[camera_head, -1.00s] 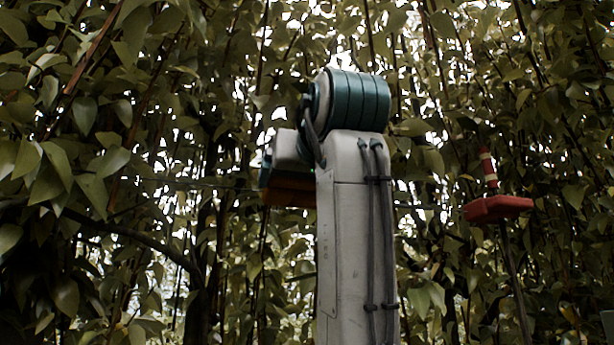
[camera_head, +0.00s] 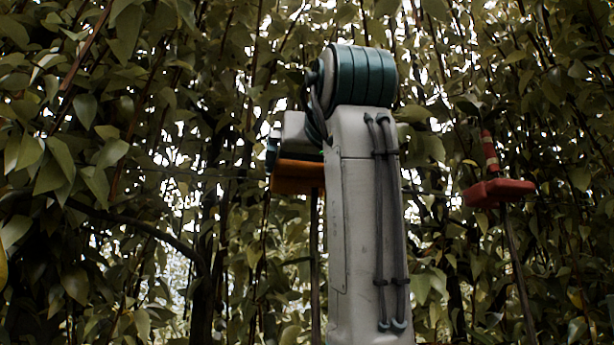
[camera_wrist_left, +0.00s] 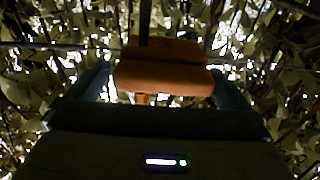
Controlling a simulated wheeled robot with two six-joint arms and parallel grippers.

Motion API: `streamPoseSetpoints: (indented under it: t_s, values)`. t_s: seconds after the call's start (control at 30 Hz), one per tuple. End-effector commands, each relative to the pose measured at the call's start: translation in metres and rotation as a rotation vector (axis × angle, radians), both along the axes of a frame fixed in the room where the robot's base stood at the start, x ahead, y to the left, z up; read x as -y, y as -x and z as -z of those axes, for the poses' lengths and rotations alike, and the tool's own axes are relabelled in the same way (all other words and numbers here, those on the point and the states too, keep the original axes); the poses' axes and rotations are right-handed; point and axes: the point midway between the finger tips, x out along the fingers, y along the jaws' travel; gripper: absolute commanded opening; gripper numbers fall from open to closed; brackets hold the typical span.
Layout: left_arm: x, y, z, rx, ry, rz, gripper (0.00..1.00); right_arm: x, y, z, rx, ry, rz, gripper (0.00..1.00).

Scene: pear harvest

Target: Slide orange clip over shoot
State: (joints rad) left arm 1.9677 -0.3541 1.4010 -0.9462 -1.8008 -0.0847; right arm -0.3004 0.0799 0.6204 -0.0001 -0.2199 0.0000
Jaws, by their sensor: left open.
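The orange clip (camera_head: 297,177) is in mid-picture in the head view, just left of my pale left forearm. A thin dark upright shoot (camera_head: 316,250) shows directly below it. My left gripper (camera_head: 273,150) is at the clip, its fingers mostly hidden there. In the left wrist view the clip (camera_wrist_left: 163,77) lies between the two open fingers, with a gap visible at least on the left. A dark upright stem (camera_wrist_left: 145,22) meets the clip's top edge; how far the clip encloses it I cannot tell. My right gripper is not in view.
A red clip (camera_head: 499,192) sits on another stem (camera_head: 518,265) at the right, with a red-and-cream banded piece (camera_head: 490,152) above it. A thin horizontal wire passes behind. Dense leaves and branches fill the surroundings, leaving little free room.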

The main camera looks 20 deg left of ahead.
Motion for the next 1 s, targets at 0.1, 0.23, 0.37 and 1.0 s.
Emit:
streamPoseSetpoints:
  t_s: [0.1, 0.23, 0.37, 1.0]
  values:
    - [0.017, 0.024, 0.005, 0.003, -0.002, 0.003, 1.0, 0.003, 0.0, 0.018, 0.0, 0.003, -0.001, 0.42]
    - [0.034, 0.049, 0.007, 0.003, -0.003, 0.003, 1.0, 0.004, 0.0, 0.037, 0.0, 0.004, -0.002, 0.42]
    - [0.04, 0.057, 0.005, 0.001, -0.003, 0.001, 1.0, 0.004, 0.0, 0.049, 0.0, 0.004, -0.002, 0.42]
    - [0.047, 0.067, 0.0, 0.0, -0.001, 0.001, 1.0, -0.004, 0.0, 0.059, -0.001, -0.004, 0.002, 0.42]
